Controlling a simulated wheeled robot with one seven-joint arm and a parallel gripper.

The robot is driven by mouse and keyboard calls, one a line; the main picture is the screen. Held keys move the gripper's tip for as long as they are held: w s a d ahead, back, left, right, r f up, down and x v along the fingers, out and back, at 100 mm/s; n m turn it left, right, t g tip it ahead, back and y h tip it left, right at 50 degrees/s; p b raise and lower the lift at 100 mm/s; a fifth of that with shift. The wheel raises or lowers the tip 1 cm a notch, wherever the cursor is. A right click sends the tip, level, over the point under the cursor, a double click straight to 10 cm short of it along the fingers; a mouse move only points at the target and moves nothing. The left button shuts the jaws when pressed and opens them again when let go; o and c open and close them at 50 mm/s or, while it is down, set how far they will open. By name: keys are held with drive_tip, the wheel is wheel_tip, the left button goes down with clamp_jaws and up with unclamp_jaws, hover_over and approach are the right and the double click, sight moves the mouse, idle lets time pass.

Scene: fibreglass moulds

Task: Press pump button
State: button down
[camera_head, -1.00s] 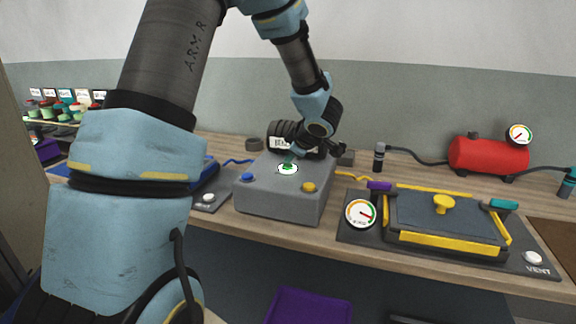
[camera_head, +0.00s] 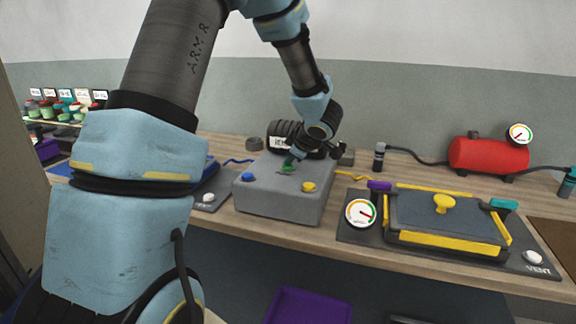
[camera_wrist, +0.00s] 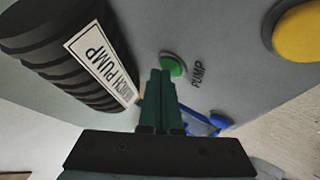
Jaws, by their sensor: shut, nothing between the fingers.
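The green pump button (camera_wrist: 173,66) sits on top of the grey pump box (camera_head: 284,205), beside the printed word PUMP. It also shows in the head view (camera_head: 287,169), partly behind my fingertips. My gripper (camera_wrist: 160,72) is shut and empty, pointing down at the button. It also shows in the head view (camera_head: 292,160) just above the box top. In the wrist view the fingertips overlap the button's lower left edge. I cannot tell whether they touch it or how far it is pressed.
A black ribbed motor (camera_wrist: 75,50) labelled BENCH PUMP stands close beside my fingers. A yellow button (camera_head: 309,187) and a blue button (camera_head: 248,177) are on the same box. A mould station with a gauge (camera_head: 361,213) and a red tank (camera_head: 488,156) stand to the right.

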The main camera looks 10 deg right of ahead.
sight(290, 167)
idle(0.4)
drive_tip(key=shift+r+p, duration=0.35)
drive_tip(key=shift+p, duration=0.35)
wheel_tip(290, 167, up, 6)
drive_tip(key=p, duration=0.6)
